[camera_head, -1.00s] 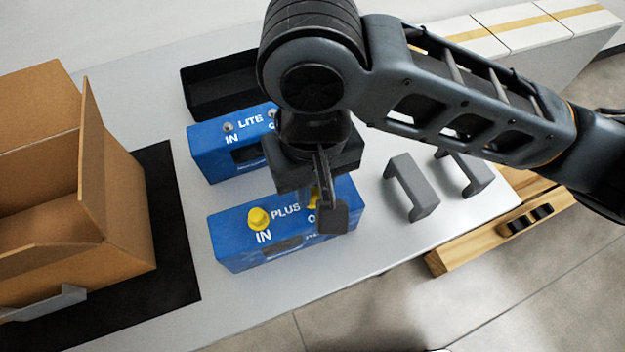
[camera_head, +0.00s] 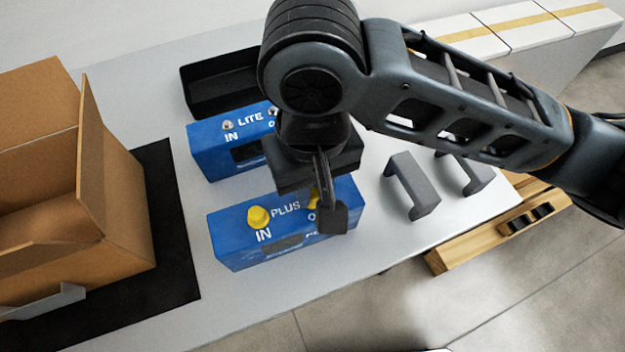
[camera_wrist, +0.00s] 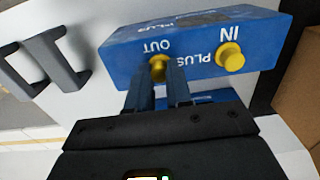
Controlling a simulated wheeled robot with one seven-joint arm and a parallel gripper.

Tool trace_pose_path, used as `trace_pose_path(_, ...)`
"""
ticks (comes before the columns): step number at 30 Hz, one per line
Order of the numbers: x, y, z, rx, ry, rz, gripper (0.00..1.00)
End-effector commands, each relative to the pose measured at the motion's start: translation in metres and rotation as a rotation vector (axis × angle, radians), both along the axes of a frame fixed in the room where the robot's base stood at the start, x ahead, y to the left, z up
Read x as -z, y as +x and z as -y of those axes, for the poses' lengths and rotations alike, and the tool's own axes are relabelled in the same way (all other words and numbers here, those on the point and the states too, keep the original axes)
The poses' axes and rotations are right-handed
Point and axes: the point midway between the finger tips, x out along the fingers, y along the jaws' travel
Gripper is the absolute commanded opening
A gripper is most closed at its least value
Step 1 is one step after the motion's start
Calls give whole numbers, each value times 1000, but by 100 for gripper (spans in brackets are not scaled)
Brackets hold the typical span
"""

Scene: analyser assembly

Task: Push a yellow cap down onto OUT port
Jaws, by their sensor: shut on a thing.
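The blue PLUS analyser (camera_head: 235,238) stands on the table; it also shows in the wrist view (camera_wrist: 120,52). A yellow cap (camera_head: 258,217) sits on its IN port, and this cap shows in the wrist view (camera_wrist: 230,57). A second yellow cap (camera_wrist: 158,70) is at the OUT port, between the fingertips of my gripper (camera_wrist: 158,82). In the head view my gripper (camera_head: 328,205) points down over the OUT side and mostly hides that cap. My gripper is shut on the OUT cap. Whether the cap is fully seated cannot be seen.
The blue LITE analyser (camera_head: 215,160) stands just behind, with bare metal ports. A black tray (camera_head: 205,95) lies at the back. Grey handles (camera_head: 413,190) stand to the right. An open cardboard box (camera_head: 125,215) is on a black mat (camera_head: 175,255) at left. The table front is clear.

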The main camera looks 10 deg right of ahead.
Motion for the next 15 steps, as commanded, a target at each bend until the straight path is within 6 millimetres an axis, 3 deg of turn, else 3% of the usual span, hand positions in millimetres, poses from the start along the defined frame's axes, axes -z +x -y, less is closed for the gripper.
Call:
trace_pose_path(2,0,0,0,0,0,0,0)
trace_pose_path(3,0,0,0,0,0,0,21)
trace_pose_path(12,0,0,0,0,0,0,50)
trace_pose_path(15,0,0,0,0,0,0,50)
